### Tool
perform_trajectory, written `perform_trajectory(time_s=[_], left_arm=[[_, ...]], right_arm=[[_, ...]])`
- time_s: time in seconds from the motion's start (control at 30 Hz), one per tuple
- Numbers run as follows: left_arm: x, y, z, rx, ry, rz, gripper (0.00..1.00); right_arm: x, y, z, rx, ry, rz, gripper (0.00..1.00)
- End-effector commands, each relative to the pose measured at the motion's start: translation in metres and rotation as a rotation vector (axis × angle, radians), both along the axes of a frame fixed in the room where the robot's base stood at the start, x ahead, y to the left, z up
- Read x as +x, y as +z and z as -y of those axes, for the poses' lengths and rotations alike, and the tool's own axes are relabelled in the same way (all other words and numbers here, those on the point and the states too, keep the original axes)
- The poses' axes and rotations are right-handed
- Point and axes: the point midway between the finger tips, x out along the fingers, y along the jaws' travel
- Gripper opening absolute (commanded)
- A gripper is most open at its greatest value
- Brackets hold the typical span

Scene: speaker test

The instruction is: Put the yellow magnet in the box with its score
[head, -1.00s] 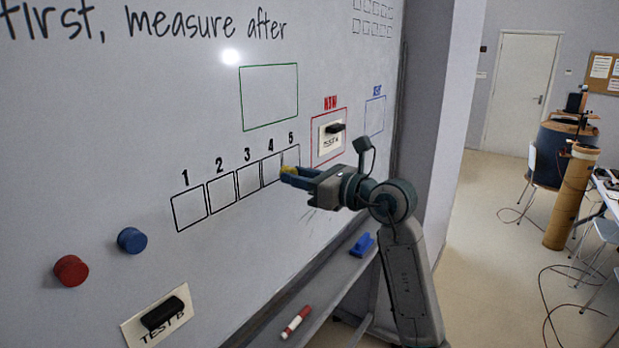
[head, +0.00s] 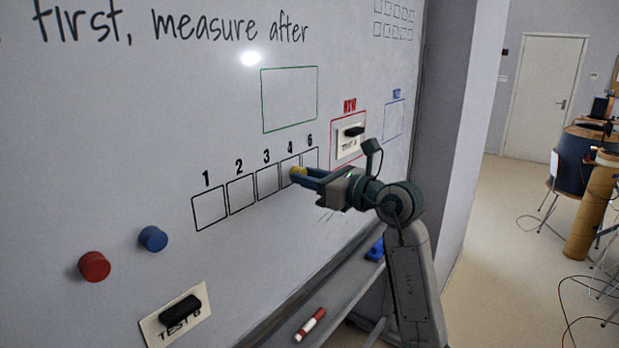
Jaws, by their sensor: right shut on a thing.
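The yellow magnet (head: 298,174) is at the whiteboard, between the fingertips of my right gripper (head: 303,176), which is shut on it. It shows over box 4 (head: 289,182), close to the edge of box 5 (head: 311,158); whether it touches the board I cannot tell. Box 1 (head: 209,208), box 2 (head: 241,194) and box 3 (head: 267,181) are empty outlines to the left. The gripper hides part of boxes 4 and 5. My left gripper is not in view.
A red magnet (head: 94,267) and a blue magnet (head: 153,238) are at lower left, above the TEST B card (head: 176,318). The TEST A card (head: 347,146) is in the red NOW frame. The ledge below holds a red-and-white marker (head: 310,324) and a blue object (head: 375,250).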

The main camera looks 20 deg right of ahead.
Motion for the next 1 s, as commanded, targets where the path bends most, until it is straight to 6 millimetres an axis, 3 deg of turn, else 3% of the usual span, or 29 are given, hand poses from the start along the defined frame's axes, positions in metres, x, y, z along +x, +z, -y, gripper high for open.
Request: perform_trajectory(time_s=[1.0], left_arm=[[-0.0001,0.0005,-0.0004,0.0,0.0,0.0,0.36]], right_arm=[[0.0078,0.0003,-0.0057,0.0,-0.001,0.001,0.11]])
